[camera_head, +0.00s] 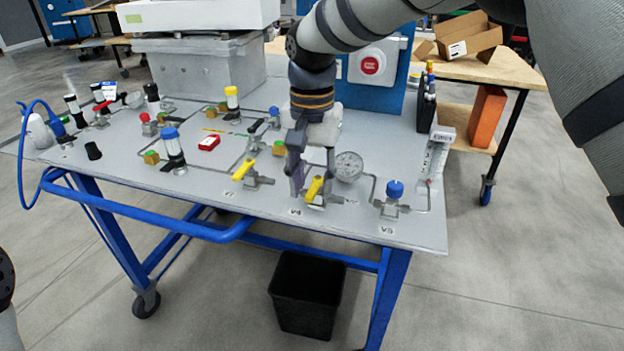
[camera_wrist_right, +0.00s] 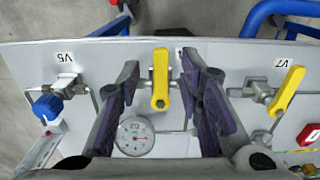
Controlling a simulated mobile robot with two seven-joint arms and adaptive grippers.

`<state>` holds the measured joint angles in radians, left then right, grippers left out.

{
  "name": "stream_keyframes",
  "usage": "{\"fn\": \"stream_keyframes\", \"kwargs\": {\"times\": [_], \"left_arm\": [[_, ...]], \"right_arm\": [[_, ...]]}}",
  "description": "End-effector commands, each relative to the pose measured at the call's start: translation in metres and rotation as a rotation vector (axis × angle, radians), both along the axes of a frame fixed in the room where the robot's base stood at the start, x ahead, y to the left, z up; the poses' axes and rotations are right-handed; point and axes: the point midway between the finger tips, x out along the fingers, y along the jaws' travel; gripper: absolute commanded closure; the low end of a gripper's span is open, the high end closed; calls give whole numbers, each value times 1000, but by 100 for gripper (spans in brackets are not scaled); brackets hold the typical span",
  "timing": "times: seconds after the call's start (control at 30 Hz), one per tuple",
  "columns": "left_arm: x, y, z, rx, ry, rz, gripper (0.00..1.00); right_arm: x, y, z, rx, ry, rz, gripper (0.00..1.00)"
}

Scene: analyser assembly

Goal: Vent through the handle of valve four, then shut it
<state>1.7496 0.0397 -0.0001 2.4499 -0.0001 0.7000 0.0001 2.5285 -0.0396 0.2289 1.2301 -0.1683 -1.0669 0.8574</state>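Valve four has a yellow lever handle (camera_head: 314,188) and sits by the V4 label (camera_head: 296,211) near the table's front edge. In the right wrist view its handle (camera_wrist_right: 160,78) points across the panel toward the front edge. My right gripper (camera_head: 308,176) is over this valve. In the wrist view the right gripper (camera_wrist_right: 158,88) is open, with one finger on each side of the handle and a visible gap on both sides. The valve body is partly hidden. My left gripper is not in view.
A yellow-handled valve (camera_head: 243,170) stands left of valve four. To the right are a round gauge (camera_head: 348,166), a blue-knobbed valve (camera_head: 394,190) by V5, and an upright flowmeter (camera_head: 436,152). A black bin (camera_head: 306,297) stands on the floor below.

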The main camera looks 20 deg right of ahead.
Motion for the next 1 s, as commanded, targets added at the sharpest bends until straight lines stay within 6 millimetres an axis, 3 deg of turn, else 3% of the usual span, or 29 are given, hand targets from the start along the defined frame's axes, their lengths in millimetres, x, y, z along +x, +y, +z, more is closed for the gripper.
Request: {"fn": "stream_keyframes", "kwargs": {"times": [0.27,0.4,0.77,1.0], "left_arm": [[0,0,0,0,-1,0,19],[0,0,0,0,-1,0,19],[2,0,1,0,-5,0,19],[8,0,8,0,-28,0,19]], "right_arm": [[0,0,-2,0,-1,0,69],[0,0,-2,0,-1,0,100],[0,-1,-1,0,-2,24,100],[-3,-5,0,-1,-3,148,100]]}}
